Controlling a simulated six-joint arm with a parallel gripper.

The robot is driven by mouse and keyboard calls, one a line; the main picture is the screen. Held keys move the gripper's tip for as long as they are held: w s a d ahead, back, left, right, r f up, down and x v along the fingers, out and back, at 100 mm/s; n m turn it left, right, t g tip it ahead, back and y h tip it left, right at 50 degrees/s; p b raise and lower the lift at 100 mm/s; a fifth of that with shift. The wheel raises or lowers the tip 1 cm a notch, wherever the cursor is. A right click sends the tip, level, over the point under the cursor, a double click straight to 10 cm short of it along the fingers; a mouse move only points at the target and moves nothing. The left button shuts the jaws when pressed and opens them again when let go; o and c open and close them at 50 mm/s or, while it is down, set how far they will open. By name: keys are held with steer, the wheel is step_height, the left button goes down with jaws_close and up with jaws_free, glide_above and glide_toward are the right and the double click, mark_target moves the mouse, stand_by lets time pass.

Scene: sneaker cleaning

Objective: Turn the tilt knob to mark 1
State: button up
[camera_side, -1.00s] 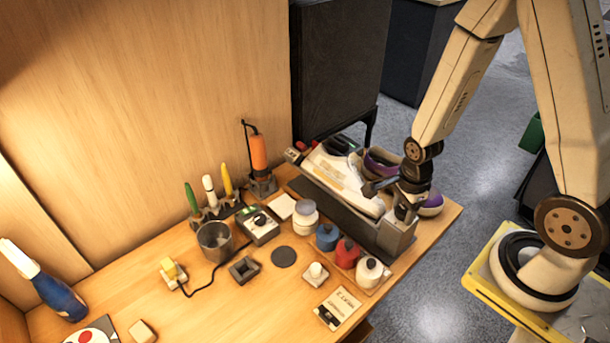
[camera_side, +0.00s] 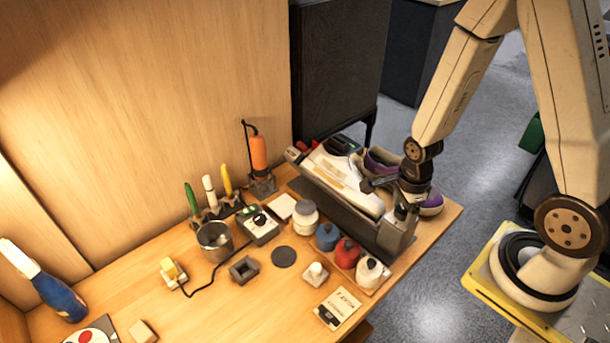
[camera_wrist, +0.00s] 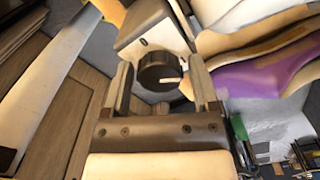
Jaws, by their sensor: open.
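The tilt knob (camera_wrist: 158,72) is a dark ribbed dial with a white pointer line, on the end face of a light grey housing (camera_wrist: 150,30) in the wrist view. The line points to the right in that picture. No numbered marks can be read. My gripper (camera_wrist: 160,78) is open, with one finger on each side of the knob; I cannot tell whether either touches it. In the side view my gripper (camera_side: 408,196) is at the right end of the shoe cradle (camera_side: 330,197) and hides the knob. A white sneaker (camera_side: 340,168) lies in the cradle.
A purple shoe (camera_side: 432,201) lies behind my gripper. A rack of blue, red and white bottles (camera_side: 347,252) stands just in front of the cradle. A metal cup (camera_side: 214,240) and a control box (camera_side: 258,224) stand further left.

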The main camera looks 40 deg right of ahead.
steer(key=shift+n, duration=2.2)
steer(key=shift+n, duration=0.3)
steer(key=shift+n, duration=2)
steer(key=shift+n, duration=2.3)
steer(key=shift+n, duration=0.3)
steer(key=n, duration=0.4)
